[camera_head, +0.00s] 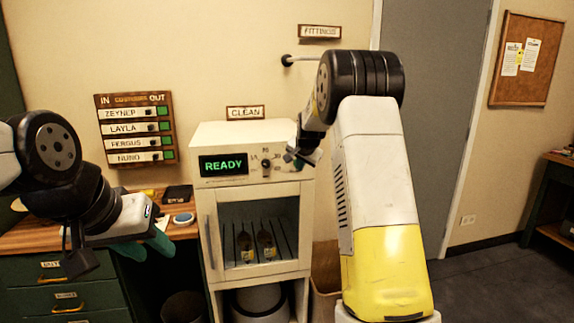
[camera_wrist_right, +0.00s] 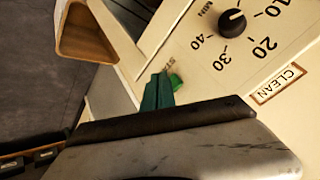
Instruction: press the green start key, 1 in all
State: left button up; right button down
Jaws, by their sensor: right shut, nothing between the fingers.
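The white cabinet (camera_head: 208,235) has a lit panel reading READY (camera_head: 223,165) and a dial (camera_head: 267,164). In the right wrist view, the bright green start key (camera_wrist_right: 175,82) sits on the cream panel beside its small lettering, near the dial. My right gripper (camera_wrist_right: 157,90) is shut and empty, its dark green fingertips right beside the key; I cannot tell whether they touch it. In the head view, my right gripper (camera_head: 297,158) is at the panel's right end, and the key is hidden. My left gripper (camera_head: 146,250) hangs left of the cabinet, its green fingers apart and empty.
A wooden desk (camera_head: 30,238) with green drawers stands left of the cabinet. A name board (camera_head: 136,128) hangs on the wall. A wall rod (camera_head: 300,59) is near my right arm. Open floor lies at right.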

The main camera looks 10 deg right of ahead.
jog(key=shift+w, duration=0.2)
dwell(0.5)
jog(key=shift+w, duration=0.25)
jog(key=shift+w, duration=0.45)
dwell(0.6)
jog(key=shift+s, duration=0.9)
jog(key=shift+s, duration=2.5)
jog(key=shift+d, duration=0.1)
